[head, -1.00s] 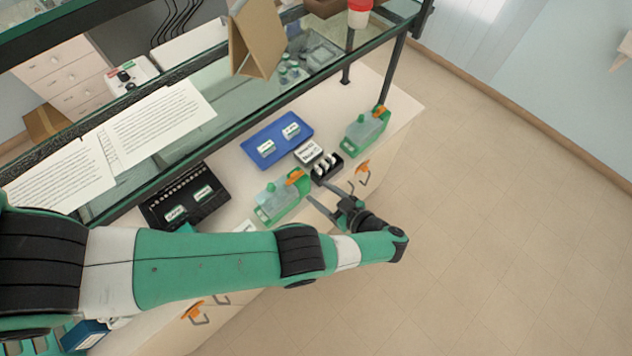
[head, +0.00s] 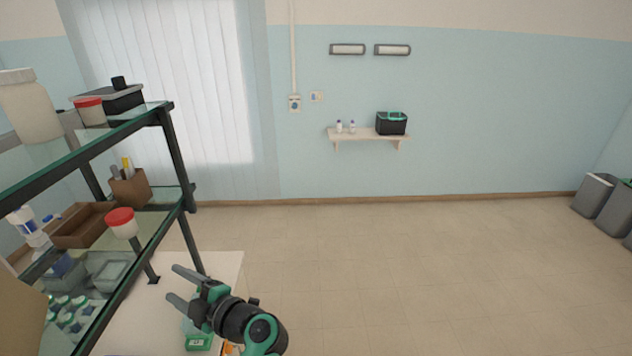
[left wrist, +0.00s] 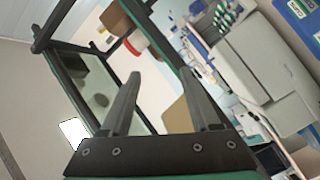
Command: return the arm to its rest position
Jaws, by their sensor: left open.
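My left gripper (head: 183,287) is open and empty in the head view, with its two dark fingers apart and pointing left. It is over the right end of the white bench (head: 140,318), close to the shelf's black post. Its fingers also show in the left wrist view (left wrist: 162,100), spread with nothing between them, with the glass shelf beyond. A green box (head: 199,341) is partly hidden below the gripper. My right gripper is not in view.
A glass shelf unit with black posts (head: 177,155) stands at the left, holding red-lidded jars (head: 121,221) and a brown tray (head: 80,226). The tiled floor (head: 420,270) to the right is clear. A wall shelf (head: 368,135) hangs far back.

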